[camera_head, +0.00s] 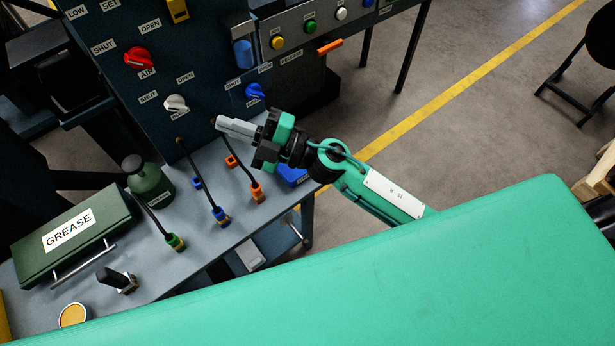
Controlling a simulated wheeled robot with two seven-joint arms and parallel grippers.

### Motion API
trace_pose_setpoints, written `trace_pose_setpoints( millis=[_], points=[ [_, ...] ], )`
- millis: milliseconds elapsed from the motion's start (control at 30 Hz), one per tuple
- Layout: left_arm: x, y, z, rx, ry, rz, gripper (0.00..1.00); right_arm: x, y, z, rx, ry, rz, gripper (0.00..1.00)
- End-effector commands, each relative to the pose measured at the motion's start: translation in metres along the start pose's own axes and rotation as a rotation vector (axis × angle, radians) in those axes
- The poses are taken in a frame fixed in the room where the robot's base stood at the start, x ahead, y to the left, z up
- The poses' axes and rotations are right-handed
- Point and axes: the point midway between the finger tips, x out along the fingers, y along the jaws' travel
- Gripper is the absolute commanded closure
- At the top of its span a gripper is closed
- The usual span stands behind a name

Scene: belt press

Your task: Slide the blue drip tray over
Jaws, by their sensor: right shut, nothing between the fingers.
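A small blue item (293,177) lies at the right end of the grey bench, partly hidden behind my right gripper and wrist; it may be the drip tray, but its full shape does not show. My right gripper (222,123) is shut and empty. Its fingers point left above the back of the bench, near the dark front of the press. I cannot tell whether they touch the orange-plugged hose beneath. My left gripper is not in view.
Hoses with green (175,242), blue (221,217) and orange (257,193) ends stand on the bench (190,270). A green GREASE box (72,236), a dark green can (150,184) and a black-handled tool (118,281) are at left. Knobs, including a blue one (255,91), line the press.

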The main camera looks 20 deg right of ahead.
Motion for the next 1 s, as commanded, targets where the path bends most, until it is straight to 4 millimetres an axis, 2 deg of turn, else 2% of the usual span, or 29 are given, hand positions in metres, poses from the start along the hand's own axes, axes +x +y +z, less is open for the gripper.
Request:
trace_pose_setpoints(
  millis=[33,100,167,267,333,433,500,600,700,833,1000],
  points=[
    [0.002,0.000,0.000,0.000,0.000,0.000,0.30,0.005,-0.009,-0.017,-0.069,0.105,-0.077,1.00],
    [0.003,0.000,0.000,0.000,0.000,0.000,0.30,0.005,-0.026,-0.039,-0.156,0.240,-0.198,1.00],
    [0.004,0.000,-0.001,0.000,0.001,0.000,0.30,0.001,-0.044,-0.052,-0.229,0.344,-0.315,1.00],
    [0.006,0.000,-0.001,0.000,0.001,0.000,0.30,-0.017,-0.075,-0.062,-0.347,0.487,-0.533,1.00],
    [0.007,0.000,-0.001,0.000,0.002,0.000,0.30,-0.036,-0.095,-0.058,-0.429,0.562,-0.702,1.00],
    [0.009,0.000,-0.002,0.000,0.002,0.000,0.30,-0.069,-0.116,-0.041,-0.537,0.629,-0.961,1.00],
    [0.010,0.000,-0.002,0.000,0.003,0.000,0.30,-0.094,-0.124,-0.020,-0.611,0.645,-1.151,1.00],
    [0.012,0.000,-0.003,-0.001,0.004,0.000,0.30,-0.131,-0.123,0.014,-0.702,0.624,-1.418,1.00],
    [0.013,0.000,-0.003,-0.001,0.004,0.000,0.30,-0.161,-0.111,0.046,-0.770,0.563,-1.644,1.00],
    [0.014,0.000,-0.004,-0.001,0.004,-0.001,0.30,-0.187,-0.092,0.073,-0.820,0.479,-1.840,1.00],
    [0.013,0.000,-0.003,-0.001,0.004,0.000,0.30,-0.200,-0.083,0.086,-0.839,0.427,-1.934,1.00]
  ],
)
